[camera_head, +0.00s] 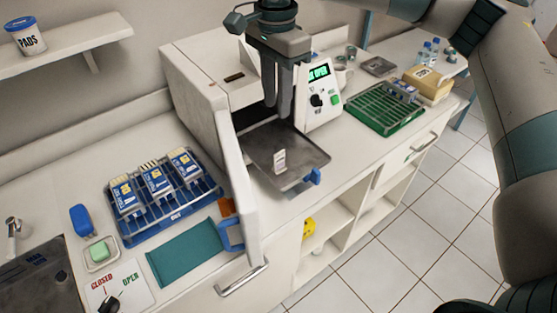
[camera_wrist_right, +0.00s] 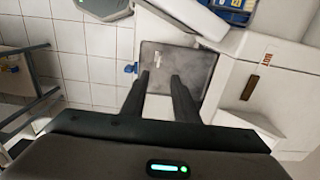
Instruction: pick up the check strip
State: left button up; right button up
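The check strip (camera_head: 279,161) is a small white piece with dark markings, standing on the dark metal tray (camera_head: 310,166) of the white sterilizer, near the tray's front left. In the right wrist view a small pale shape, likely the strip (camera_wrist_right: 157,57), lies beyond the fingertips on the tray (camera_wrist_right: 203,61). My right gripper (camera_head: 277,110) points down above the tray, behind and above the strip, apart from it. It is open and empty; its two fingers also show apart in the right wrist view (camera_wrist_right: 160,76). My left gripper is not in view.
The open sterilizer door (camera_head: 240,185) stands left of the tray. A blue rack (camera_head: 215,193) with several pouches is further left, by a teal cloth (camera_head: 185,252). The control panel (camera_head: 320,97) and a green rack (camera_head: 370,115) stand right.

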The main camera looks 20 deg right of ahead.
jog(key=b, duration=0.3)
send_over(280, 152)
jog(key=f, duration=0.9)
jog(key=shift+a, duration=0.35)
notch_tip(280, 152, down, 3)
jog(key=shift+f+b, duration=0.15)
jog(key=shift+b, duration=0.2)
jog(key=shift+d+f, duration=0.1)
jog(key=shift+f, duration=0.25)
jog(key=f, duration=0.3)
jog(key=shift+d+f, duration=0.1)
jog(key=shift+d, duration=0.1)
jog(key=shift+f+b, duration=0.3)
jog(key=shift+f, duration=0.35)
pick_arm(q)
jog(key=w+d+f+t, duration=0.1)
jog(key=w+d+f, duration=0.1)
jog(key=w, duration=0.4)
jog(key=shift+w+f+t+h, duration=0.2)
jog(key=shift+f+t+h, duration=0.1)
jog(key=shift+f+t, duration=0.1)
